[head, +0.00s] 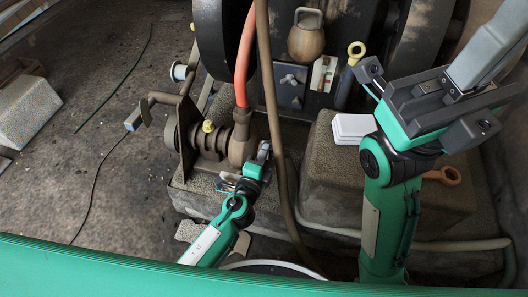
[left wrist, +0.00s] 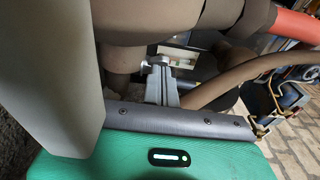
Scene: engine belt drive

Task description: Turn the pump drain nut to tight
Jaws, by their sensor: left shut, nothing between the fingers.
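The pump (head: 243,135) is a rusty brown body with an orange hose rising from its top, left of the middle in the head view. My left gripper (head: 263,152) is at the lower right side of the pump, its fingers shut with nothing between them. In the left wrist view the grey fingers (left wrist: 161,75) point up beside the brown pump body (left wrist: 125,55). I cannot make out the drain nut for certain. My right gripper (head: 430,100) is raised at the right, away from the pump; its finger opening is not clear.
An orange hose (head: 244,65) and a brown hose (head: 270,110) run down near the pump. A white box (head: 351,128) lies on a stone block (head: 318,165). A ring-ended tool (head: 443,175) is behind my right arm. Open floor (head: 95,110) lies at the left.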

